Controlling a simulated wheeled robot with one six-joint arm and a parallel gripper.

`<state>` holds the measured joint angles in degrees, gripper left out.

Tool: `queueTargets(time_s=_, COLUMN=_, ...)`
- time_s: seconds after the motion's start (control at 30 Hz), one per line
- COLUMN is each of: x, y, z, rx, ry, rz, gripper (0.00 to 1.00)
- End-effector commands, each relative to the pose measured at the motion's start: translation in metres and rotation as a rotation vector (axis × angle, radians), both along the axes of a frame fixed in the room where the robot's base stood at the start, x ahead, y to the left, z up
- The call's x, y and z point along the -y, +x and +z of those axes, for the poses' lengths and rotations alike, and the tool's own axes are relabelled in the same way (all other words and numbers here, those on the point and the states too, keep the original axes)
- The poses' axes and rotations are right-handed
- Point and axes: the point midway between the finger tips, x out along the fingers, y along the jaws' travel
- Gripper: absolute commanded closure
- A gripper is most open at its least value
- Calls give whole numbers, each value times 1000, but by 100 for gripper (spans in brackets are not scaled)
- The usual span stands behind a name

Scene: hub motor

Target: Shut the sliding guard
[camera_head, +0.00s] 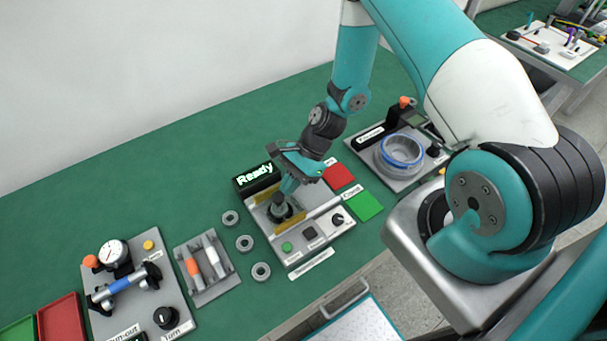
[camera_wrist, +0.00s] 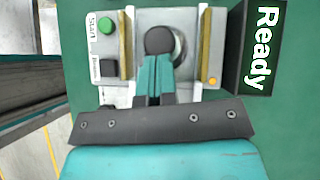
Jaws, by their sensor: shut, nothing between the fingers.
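The station with the lit "Ready" display (camera_head: 255,179) has two yellowish strips (camera_head: 291,222) along opposite sides of its working area. They also show in the wrist view (camera_wrist: 206,45). I cannot tell for sure which part is the sliding guard; the strips may belong to it. A dark round-topped part (camera_wrist: 159,40) stands between the strips, beside a silvery ring (camera_wrist: 181,46). My gripper (camera_head: 284,190) points down over this area. In the wrist view, its teal fingers (camera_wrist: 154,72) are together and empty, their tips at or just over the dark part. Whether they touch it is unclear.
A green button (camera_head: 286,247) and a black knob (camera_head: 338,218) sit on the station's front. Several loose rings (camera_head: 244,243) lie to its left, near a rack (camera_head: 207,262). Red (camera_head: 338,177) and green (camera_head: 367,206) pads and a blue-rimmed bowl (camera_head: 401,150) are to the right.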

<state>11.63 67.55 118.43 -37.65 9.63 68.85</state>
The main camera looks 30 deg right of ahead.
Motion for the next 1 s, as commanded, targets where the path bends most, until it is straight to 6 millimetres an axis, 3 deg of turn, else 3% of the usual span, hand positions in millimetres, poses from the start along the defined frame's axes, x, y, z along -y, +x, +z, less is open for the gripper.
queueTargets(time_s=0.4, x=-3, y=1, z=1, rx=0, ry=5, rz=12, gripper=100)
queueTargets(time_s=0.63, x=32, y=6, z=8, rx=1, ry=-1, rz=19, gripper=100)
queueTargets(time_s=1.0, x=83, y=16, z=67, rx=1, ry=-3, rz=19, gripper=100)
